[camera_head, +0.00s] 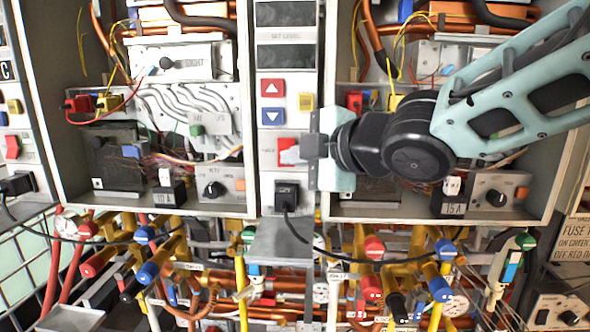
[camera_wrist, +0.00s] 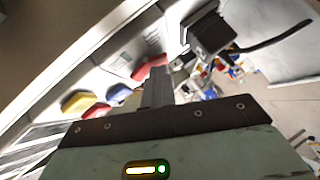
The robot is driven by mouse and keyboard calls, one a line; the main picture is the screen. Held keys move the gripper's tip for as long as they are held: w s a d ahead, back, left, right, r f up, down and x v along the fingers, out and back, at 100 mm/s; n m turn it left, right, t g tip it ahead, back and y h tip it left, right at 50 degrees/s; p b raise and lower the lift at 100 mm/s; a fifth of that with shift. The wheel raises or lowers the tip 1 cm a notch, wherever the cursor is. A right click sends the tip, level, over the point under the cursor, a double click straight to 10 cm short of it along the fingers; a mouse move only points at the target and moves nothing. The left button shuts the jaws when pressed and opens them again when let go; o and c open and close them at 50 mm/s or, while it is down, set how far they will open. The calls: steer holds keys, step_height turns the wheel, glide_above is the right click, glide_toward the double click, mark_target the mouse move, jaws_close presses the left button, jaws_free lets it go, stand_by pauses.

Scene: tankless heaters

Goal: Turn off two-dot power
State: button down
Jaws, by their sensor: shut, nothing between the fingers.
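A red rocker switch (camera_head: 288,152) sits on the white central control panel (camera_head: 268,185), between the two open heater cabinets. It also shows in the wrist view (camera_wrist: 150,67), just beyond my fingertips. My gripper (camera_head: 304,149) is shut and empty, reaching in from the right. Its fingertips, seen as a narrow grey block in the wrist view (camera_wrist: 158,82), are at the right edge of the switch and partly cover it. I cannot tell whether they touch it. The dot marking and the switch's on or off position are not readable.
Above the switch are a red up button (camera_head: 272,88), a blue down button (camera_head: 271,117) and a yellow button (camera_head: 306,102). A black plug with a cable (camera_head: 287,196) is below. Pipes and valves (camera_head: 375,247) crowd the area under the cabinets.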

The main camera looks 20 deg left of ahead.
steer(key=shift+w+p, duration=0.15)
steer(key=shift+p, duration=0.15)
steer(key=shift+r+p, duration=0.7)
steer(key=shift+r, duration=0.25)
steer(key=shift+w, duration=0.1)
